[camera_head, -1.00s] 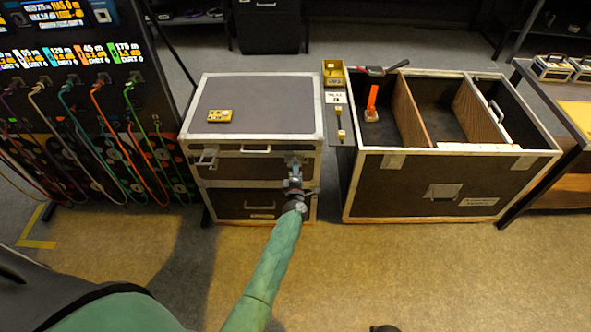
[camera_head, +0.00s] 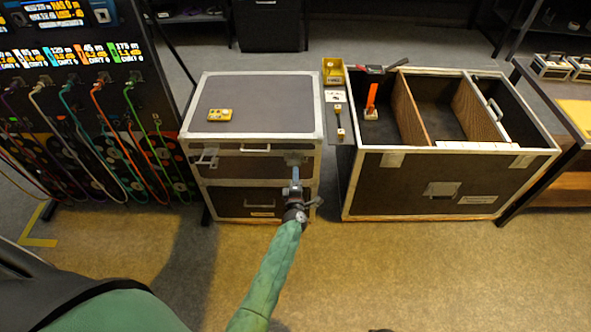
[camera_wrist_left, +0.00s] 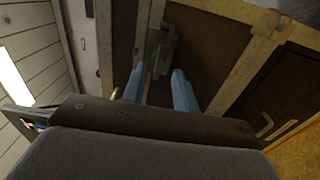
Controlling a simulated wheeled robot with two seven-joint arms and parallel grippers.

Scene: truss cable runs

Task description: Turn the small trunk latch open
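The small trunk (camera_head: 265,98) is a dark case with pale metal edges, left of the middle in the head view. One latch (camera_head: 207,158) is on its front at the left; another latch (camera_head: 295,158) is at the front right. My left gripper (camera_head: 295,173) is in front of the right-hand latch, with its blue fingers pointing at it. In the left wrist view the two blue fingers (camera_wrist_left: 159,85) are apart with nothing seen between them. The latch (camera_wrist_left: 160,48) lies just beyond their tips, near the left finger; contact cannot be told. My right gripper does not show.
A small yellow device (camera_head: 220,115) lies on the trunk's lid. A larger open case (camera_head: 450,185) with wooden dividers stands to the right. A panel with coloured cables (camera_head: 85,100) stands at the left. The floor in front is clear.

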